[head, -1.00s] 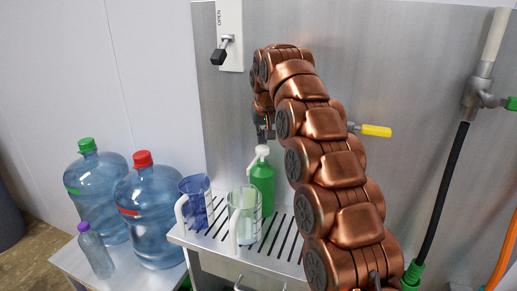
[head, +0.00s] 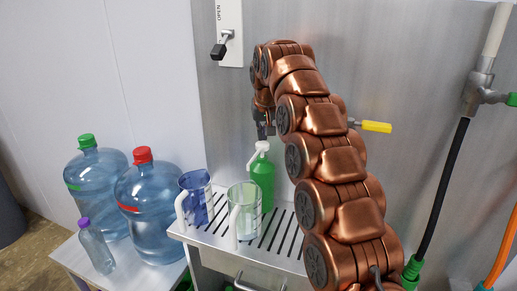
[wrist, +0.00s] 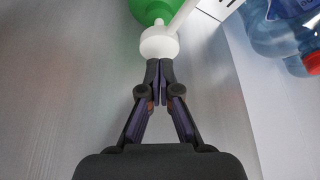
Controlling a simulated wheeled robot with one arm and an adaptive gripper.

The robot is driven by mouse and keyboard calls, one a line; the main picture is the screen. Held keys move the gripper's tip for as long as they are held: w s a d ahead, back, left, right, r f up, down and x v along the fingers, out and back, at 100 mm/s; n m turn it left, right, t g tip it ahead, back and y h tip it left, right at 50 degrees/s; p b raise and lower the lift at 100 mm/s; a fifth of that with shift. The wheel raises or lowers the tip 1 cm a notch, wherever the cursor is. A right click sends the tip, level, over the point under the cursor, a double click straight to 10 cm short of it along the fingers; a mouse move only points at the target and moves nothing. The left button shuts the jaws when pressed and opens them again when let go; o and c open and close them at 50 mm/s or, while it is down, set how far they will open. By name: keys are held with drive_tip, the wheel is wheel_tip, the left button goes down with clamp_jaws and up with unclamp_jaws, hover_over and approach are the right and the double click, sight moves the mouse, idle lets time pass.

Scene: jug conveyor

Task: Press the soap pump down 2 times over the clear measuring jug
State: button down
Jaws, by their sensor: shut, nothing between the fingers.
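The green soap bottle (head: 264,185) stands upright on the slatted tray, with a white pump head (head: 262,147) on top. Its spout angles down to the left, just above the clear measuring jug (head: 244,212) in the picture. My gripper (head: 265,136) points down, right above the pump head. In the wrist view, the fingertips (wrist: 160,66) are together with nothing between them, close to the white pump head (wrist: 158,44). I cannot tell whether they touch it. The green bottle (wrist: 148,10) is partly hidden.
A blue-tinted jug (head: 195,200) stands left of the clear jug on the slatted tray (head: 218,240). Large water bottles with green (head: 87,141) and red (head: 142,155) caps and a small purple-capped bottle (head: 95,248) stand further left. A yellow-handled valve (head: 376,127) is on the right.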

drive_tip(key=shift+f+b, duration=0.8)
drive_tip(key=shift+f, duration=0.55)
drive_tip(key=shift+r, duration=0.15)
drive_tip(key=shift+r+p, duration=1.1)
drive_tip(key=shift+r, duration=0.4)
drive_tip(key=shift+r+p, duration=2)
drive_tip(key=shift+r, duration=0.55)
